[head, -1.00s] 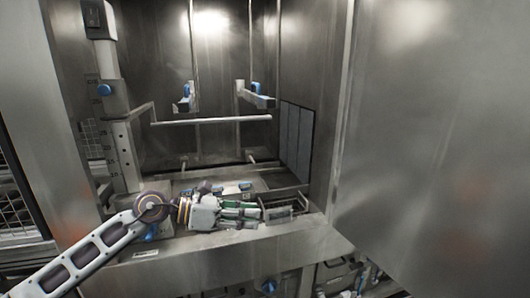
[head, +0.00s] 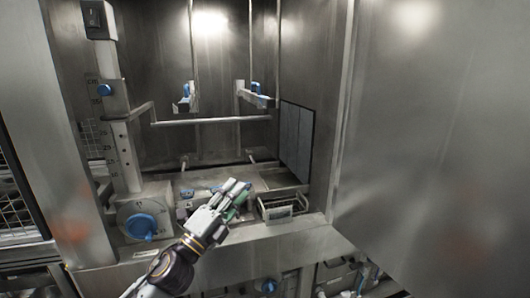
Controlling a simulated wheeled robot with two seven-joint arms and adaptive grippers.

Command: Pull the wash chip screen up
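A small metal frame with slots and a raised rim, which looks like the wash chip screen (head: 284,207), sits in the front right of the washer's sill. My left gripper (head: 239,191) is just left of it, over the sill, with its fingers pointing up and to the right. The gripper appears apart from the screen. I cannot tell how far the fingers are spread, as they overlap in this view. My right gripper is not in view.
A blue knob (head: 141,226) on a round dial is left of my gripper. A horizontal bar (head: 210,121) crosses the chamber above. A large steel panel (head: 435,130) closes off the right side. The chamber's middle is open.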

